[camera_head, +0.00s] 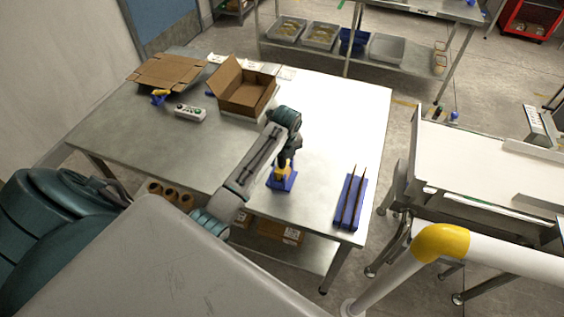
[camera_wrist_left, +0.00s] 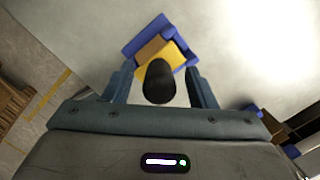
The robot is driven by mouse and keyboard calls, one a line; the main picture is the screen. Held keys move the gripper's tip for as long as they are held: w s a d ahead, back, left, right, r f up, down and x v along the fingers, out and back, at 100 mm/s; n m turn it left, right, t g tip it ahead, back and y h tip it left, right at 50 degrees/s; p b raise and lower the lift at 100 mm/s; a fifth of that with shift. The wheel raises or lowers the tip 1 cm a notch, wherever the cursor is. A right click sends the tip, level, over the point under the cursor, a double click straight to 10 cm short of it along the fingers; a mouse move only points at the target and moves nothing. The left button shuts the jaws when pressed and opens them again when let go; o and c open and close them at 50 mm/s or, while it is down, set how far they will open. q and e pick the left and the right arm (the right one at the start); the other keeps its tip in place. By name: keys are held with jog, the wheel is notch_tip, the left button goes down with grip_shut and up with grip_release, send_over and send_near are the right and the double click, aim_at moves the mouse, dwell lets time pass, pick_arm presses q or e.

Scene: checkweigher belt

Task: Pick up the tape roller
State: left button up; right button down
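The tape roller, as I take it, has a yellow body (camera_wrist_left: 160,54) and a round black handle end (camera_wrist_left: 159,82) and sits at a blue base (camera_wrist_left: 144,36). In the head view the yellow part (camera_head: 283,168) and the blue base (camera_head: 281,181) show on the table, below my left gripper (camera_head: 287,158). In the wrist view my left gripper (camera_wrist_left: 160,88) is open, its fingers on either side of the black handle with gaps visible on both sides. Contact is not seen. My right gripper is not in view.
The steel table (camera_head: 130,140) holds an open carton (camera_head: 245,88), flat cardboard (camera_head: 166,72), a white device (camera_head: 191,113) and another yellow-blue item (camera_head: 160,96). A blue rack (camera_head: 350,200) with two thin dark bars lies right of the roller. A white conveyor (camera_head: 480,165) stands beyond the table's right edge.

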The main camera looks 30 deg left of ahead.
pick_arm(q)
grip_shut()
jog(key=shift+r, duration=0.15)
